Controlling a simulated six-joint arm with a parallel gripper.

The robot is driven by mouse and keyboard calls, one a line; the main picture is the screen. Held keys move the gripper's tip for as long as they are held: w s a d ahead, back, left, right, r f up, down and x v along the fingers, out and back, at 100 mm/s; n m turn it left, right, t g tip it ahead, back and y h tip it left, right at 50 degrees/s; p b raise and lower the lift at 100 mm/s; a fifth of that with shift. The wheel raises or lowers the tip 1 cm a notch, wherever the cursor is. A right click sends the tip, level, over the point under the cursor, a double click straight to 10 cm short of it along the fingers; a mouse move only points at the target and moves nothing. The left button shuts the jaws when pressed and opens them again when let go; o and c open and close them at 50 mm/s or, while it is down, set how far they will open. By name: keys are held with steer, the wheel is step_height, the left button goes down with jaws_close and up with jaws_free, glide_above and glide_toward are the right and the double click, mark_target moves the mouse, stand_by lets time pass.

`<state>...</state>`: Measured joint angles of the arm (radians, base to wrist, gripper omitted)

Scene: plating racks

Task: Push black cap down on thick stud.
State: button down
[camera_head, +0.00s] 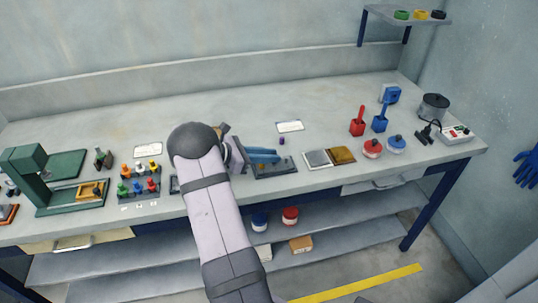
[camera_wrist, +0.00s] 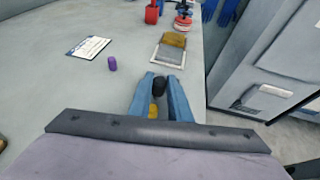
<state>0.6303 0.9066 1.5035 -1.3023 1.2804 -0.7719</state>
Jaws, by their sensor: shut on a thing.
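My gripper (camera_wrist: 160,82) has two blue fingers. They are shut on the black cap (camera_wrist: 158,86), which shows between the fingertips in the wrist view. In the head view my gripper (camera_head: 278,156) reaches to the right over a dark plate (camera_head: 284,170) near the bench's front edge. Something yellow (camera_wrist: 153,112) shows between the fingers, nearer the palm. A purple piece (camera_wrist: 112,63) stands apart to the left of the fingers, and it also shows in the head view (camera_head: 282,141). I cannot make out the thick stud; the fingers hide what is under the cap.
A rack of coloured caps (camera_head: 138,186) and a green press (camera_head: 30,170) stand to the left. A silver pad (camera_head: 318,158) and a brown pad (camera_head: 342,155) lie to the right, with red and blue containers beyond. A white card (camera_head: 290,126) lies behind. The back of the bench is clear.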

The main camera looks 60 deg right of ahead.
steer(key=shift+f+b, duration=0.45)
steer(key=shift+f, duration=0.45)
steer(key=c, duration=1.6)
jaws_free()
steer(key=shift+o, duration=0.2)
steer(key=shift+a, duration=0.1)
steer(key=b+v, duration=0.2)
steer(key=v, duration=0.5)
steer(key=shift+f, duration=0.1)
steer(key=shift+w, duration=0.1)
